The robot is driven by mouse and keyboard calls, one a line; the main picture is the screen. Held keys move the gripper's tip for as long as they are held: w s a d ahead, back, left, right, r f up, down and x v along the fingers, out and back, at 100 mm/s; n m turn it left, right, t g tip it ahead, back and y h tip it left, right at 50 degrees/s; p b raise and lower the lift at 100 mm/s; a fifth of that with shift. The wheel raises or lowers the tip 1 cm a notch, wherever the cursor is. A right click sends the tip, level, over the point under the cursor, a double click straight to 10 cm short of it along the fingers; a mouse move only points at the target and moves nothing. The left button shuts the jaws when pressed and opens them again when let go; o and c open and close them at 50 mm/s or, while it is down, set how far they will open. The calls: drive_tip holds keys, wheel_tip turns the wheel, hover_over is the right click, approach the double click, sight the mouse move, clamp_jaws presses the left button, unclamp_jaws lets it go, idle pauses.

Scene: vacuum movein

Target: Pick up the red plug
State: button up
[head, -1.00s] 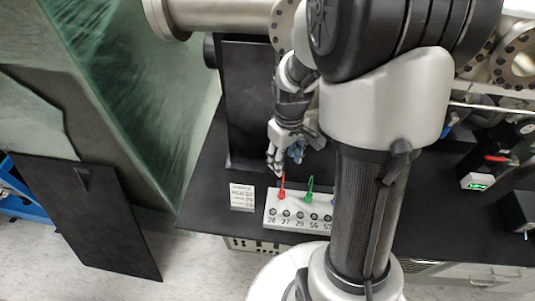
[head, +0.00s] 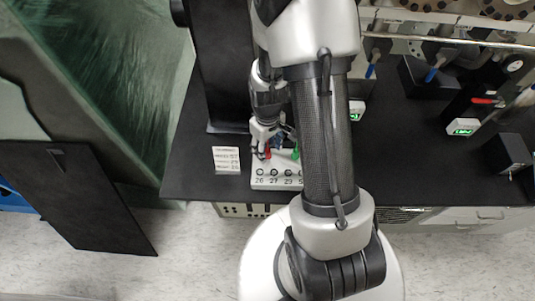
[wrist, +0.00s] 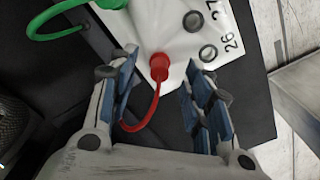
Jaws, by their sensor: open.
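The red plug (wrist: 159,66) stands in the white numbered socket block (wrist: 207,20), with its red lead curving back between my fingers in the wrist view. My gripper (wrist: 157,75) is open, with one blue-padded finger on each side of the red plug, and neither pad visibly touches it. In the head view the red plug (head: 267,153) shows just beside my gripper (head: 265,140) at the back of the block (head: 272,180). A green plug (head: 296,154) sits to its right, partly hidden by my arm. Its green lead (wrist: 60,22) shows at the upper left of the wrist view.
A small printed label card (head: 227,160) lies left of the block on the black bench (head: 195,165). Boxes with green displays (head: 463,127) and cables stand on the bench at the right. A dark upright panel (head: 222,70) rises behind the gripper.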

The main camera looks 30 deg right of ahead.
wheel_tip(320, 180, down, 2)
drive_tip(key=shift+f, duration=0.1)
clamp_jaws()
idle(0.6)
